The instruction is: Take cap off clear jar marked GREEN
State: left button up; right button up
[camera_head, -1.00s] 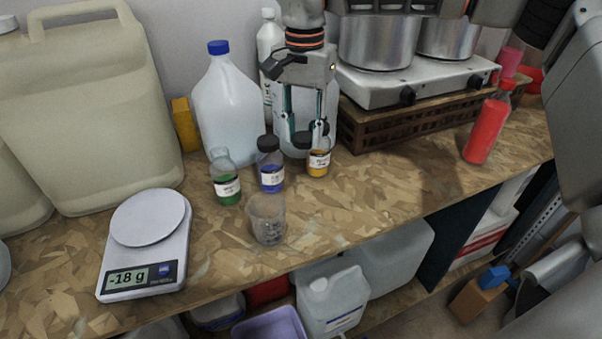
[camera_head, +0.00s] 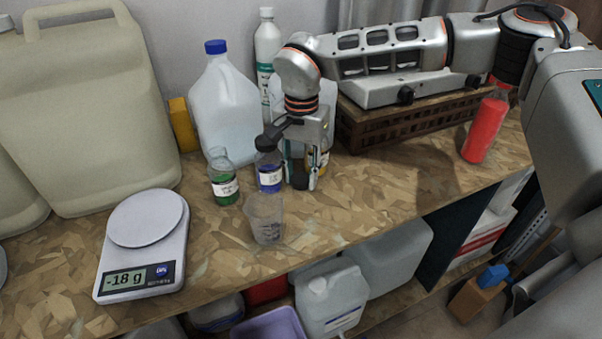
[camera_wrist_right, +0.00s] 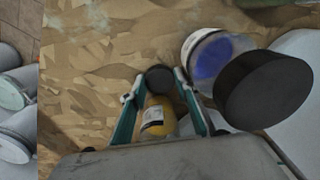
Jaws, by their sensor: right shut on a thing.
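The clear jar with green contents (camera_head: 223,187) stands upright at the left of the small jars in the head view, and its glass neck shows without a black cap. My right gripper (camera_head: 301,181) is shut on a black cap (camera_wrist_right: 160,78), low over the bench in front of the yellow jar (camera_wrist_right: 156,117). I cannot tell whether the cap touches the bench. The blue jar (camera_head: 269,177) with its black cap stands between the green jar and my right gripper. My left gripper is not in view.
An empty clear beaker (camera_head: 265,219) stands in front of the blue jar. A scale (camera_head: 141,246) reading -18 g is at the left. A large jug (camera_head: 225,115) stands behind, and a red bottle (camera_head: 484,130) at the right. Bench between gripper and red bottle is clear.

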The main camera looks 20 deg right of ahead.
aim_at(302, 179)
jog(key=o, duration=1)
jog(key=shift+f, duration=0.1)
jog(key=shift+c, duration=0.2)
notch_tip(302, 179, up, 12)
jog(key=shift+s, duration=0.1)
